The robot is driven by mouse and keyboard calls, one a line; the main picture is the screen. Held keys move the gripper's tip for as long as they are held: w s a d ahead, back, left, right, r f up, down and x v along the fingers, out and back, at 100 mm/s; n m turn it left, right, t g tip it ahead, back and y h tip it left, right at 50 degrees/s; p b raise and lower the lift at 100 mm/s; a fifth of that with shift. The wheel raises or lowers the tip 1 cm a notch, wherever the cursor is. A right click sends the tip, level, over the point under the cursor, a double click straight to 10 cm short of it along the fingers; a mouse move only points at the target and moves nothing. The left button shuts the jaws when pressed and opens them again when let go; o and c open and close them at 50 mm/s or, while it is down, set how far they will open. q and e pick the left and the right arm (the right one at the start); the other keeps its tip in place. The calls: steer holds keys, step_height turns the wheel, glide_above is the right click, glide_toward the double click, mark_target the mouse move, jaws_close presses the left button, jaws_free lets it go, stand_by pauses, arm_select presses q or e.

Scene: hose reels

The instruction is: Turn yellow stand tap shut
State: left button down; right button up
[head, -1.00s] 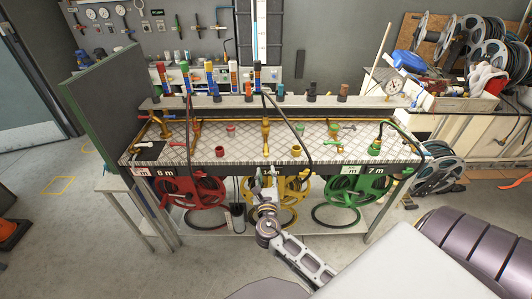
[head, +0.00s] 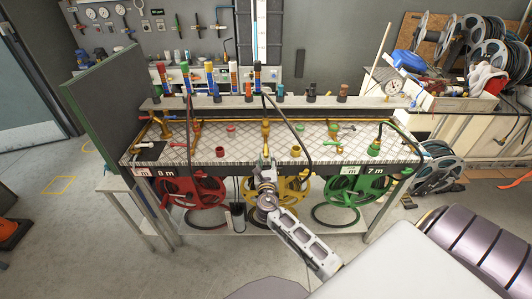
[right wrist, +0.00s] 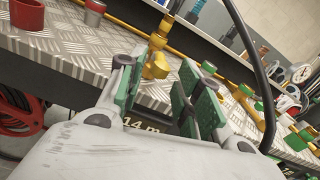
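The yellow stand tap (head: 265,129) stands upright near the middle of the checker-plate bench, above the yellow hose reel (head: 292,190). My right gripper (head: 265,164) is at the bench's front edge, just in front of the tap; its fingertips are small in the head view. In the right wrist view my right gripper (right wrist: 160,92) is open, its green-padded fingers apart. The yellow tap (right wrist: 157,63) shows beyond and between the fingers. I cannot tell whether a finger touches it. The tap's lower part is partly hidden by the gripper in the head view. My left gripper is not in view.
A dark hose (head: 296,137) arches over the bench right of the tap. A red reel (head: 193,190) and a green reel (head: 347,188) hang under the bench's front. A green panel (head: 112,108) borders the left end.

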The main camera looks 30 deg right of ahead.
mark_target(266, 151)
steer(key=shift+x, duration=2.6)
steer(key=shift+s, duration=0.1)
steer(key=shift+c, duration=0.4)
jaws_close()
